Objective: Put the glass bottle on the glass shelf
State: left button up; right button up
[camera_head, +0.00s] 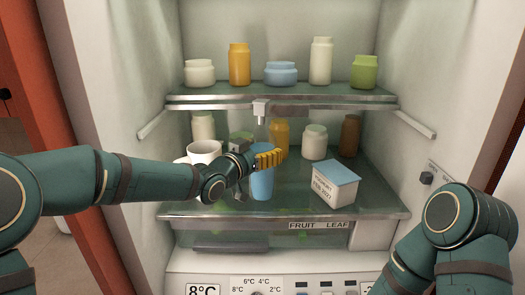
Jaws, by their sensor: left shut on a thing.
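The glass bottle (262,184) is blue in its lower part, with a pale, see-through neck above. My left gripper (268,158) reaches in from the left, its yellow fingers shut around the bottle's middle. The bottle is upright over the front middle of the lower glass shelf (215,205); I cannot tell whether its base touches the glass. The upper glass shelf (335,97) is above it. My right arm is at the right edge; its gripper is out of view.
A white mug (203,152) is left of the bottle, a blue-topped white box (336,184) to its right. Jars (314,143) and an amber bottle (349,136) stand behind. Several jars line the upper shelf.

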pick_arm(q)
jog(key=shift+r, duration=0.1)
jog(key=o, duration=0.9)
jog(key=shift+f, duration=0.2)
pick_arm(e)
jog(key=shift+f, duration=0.15)
pick_arm(q)
jog(key=o, duration=0.4)
jog(key=shift+c, duration=0.2)
jog(key=shift+s, duration=0.1)
jog(key=shift+r, duration=0.2)
pick_arm(e)
jog(key=shift+r, duration=0.25)
pick_arm(q)
jog(key=v, duration=1.2)
jog(key=shift+b, duration=0.45)
pick_arm(e)
jog(key=shift+f, duration=0.6)
pick_arm(q)
jog(key=shift+f, duration=0.1)
